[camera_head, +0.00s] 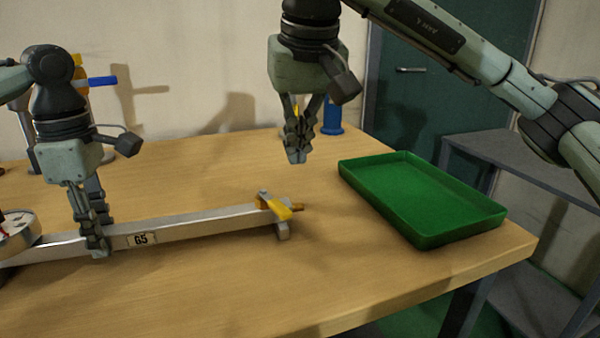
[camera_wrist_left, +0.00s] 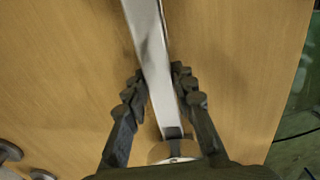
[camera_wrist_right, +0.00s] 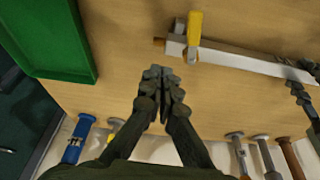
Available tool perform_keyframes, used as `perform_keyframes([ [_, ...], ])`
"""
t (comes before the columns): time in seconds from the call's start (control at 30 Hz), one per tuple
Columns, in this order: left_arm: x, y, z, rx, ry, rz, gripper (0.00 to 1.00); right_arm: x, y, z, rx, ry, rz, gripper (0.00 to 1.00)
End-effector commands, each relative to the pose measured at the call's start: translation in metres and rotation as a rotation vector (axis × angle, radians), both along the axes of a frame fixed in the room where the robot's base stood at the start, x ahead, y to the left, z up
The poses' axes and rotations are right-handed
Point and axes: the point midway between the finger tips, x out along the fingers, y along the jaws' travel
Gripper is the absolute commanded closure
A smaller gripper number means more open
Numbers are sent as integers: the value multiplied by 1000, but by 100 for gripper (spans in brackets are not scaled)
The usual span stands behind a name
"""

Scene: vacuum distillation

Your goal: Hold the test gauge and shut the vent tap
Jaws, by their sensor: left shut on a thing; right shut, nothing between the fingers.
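The test gauge is a long silver bar (camera_head: 190,226) marked G5, lying along the table with a round dial (camera_head: 15,230) at its left end, cut off by the frame. The vent tap (camera_head: 279,208) at its right end has a yellow lever. In the right wrist view the lever (camera_wrist_right: 194,28) stands crosswise to the bar. My left gripper (camera_head: 97,248) is shut on the bar, left of the label; the left wrist view shows its fingers (camera_wrist_left: 152,90) on both sides. My right gripper (camera_head: 297,158) is shut and empty, above the table behind the tap, apart from it.
A green tray (camera_head: 430,228) sits at the table's right. A blue cylinder (camera_head: 332,116) stands behind my right gripper. An orange fitting with a blue lever (camera_head: 102,81) is at the back left. Several posts (camera_wrist_right: 262,155) line the back. The front table area is clear.

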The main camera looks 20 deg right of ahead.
Motion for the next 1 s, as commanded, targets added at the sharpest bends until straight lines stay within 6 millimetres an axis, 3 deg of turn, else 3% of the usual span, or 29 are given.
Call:
perform_keyframes([
  [0.1, 0, 0, 1, -2, -1, 0, 100, -2, 7, 20, 1, -1, -1, 100],
  [0.3, 0, 0, 1, -2, -1, 0, 100, -3, 11, 34, 0, 0, -2, 100],
  [0.77, 0, 0, 1, -2, -2, 0, 100, -3, 11, 35, 3, 4, -5, 100],
  [0.87, 0, 0, 1, -2, -2, 0, 100, -1, 4, 30, 58, 57, -74, 100],
  [1.0, 0, 0, 1, -2, -1, 0, 100, 3, -25, 13, 277, 284, -362, 100],
])
